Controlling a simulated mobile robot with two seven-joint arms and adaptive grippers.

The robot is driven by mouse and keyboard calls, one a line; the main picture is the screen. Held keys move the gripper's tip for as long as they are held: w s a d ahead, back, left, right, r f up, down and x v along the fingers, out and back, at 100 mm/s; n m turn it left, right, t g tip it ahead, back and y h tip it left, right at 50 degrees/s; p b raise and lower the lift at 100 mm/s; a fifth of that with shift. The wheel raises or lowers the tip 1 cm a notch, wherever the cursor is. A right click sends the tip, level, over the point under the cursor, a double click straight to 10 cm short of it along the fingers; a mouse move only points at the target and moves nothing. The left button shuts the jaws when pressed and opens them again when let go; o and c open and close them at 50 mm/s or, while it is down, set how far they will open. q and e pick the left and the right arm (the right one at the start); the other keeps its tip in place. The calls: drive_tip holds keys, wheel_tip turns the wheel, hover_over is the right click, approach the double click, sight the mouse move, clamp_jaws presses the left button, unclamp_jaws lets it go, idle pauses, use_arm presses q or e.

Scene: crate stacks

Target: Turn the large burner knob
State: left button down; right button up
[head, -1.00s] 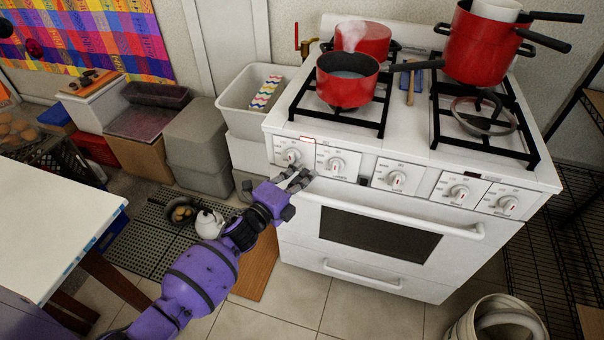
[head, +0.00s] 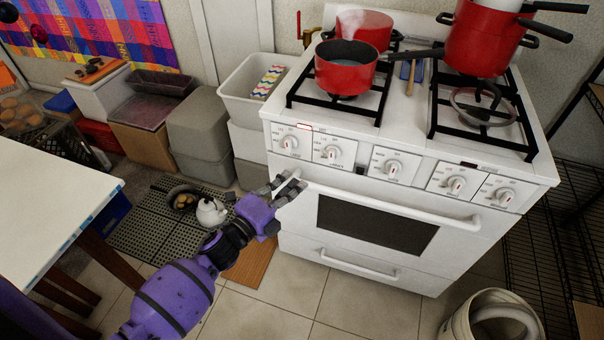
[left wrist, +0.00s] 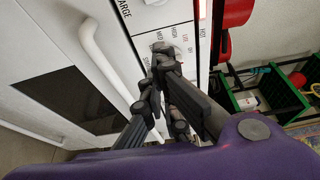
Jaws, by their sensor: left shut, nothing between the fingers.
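The white stove has a row of several round knobs on its front panel. The leftmost knob (head: 290,142) and the second knob (head: 333,152) are nearest my left gripper (head: 288,184); their labels are too small to read in the head view. In the left wrist view the word LARGE (left wrist: 123,10) shows on the panel, beside a white knob edge cut off at the top (left wrist: 155,2). My left gripper (left wrist: 158,75) is shut and empty, just below the leftmost knob in the head view, near the oven handle's left end. My right gripper is out of view.
The oven handle (head: 390,202) sticks out below the knobs. Red pots (head: 346,68) stand on the stove top, some handles reaching right. A white table (head: 50,190) is at left. A kettle (head: 211,211) sits on a floor mat.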

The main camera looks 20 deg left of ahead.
sight(289, 144)
use_arm(q)
drive_tip(key=shift+n, duration=0.6)
drive_tip(key=w, duration=0.3)
drive_tip(key=w+b, duration=0.1)
drive_tip(key=w, duration=0.4)
drive_tip(key=shift+w+d+r+b, duration=0.25)
drive_tip(key=shift+w+b, duration=0.05)
drive_tip(key=shift+w, duration=0.05)
drive_tip(key=shift+a, duration=0.5)
drive_tip(key=shift+t, duration=0.3)
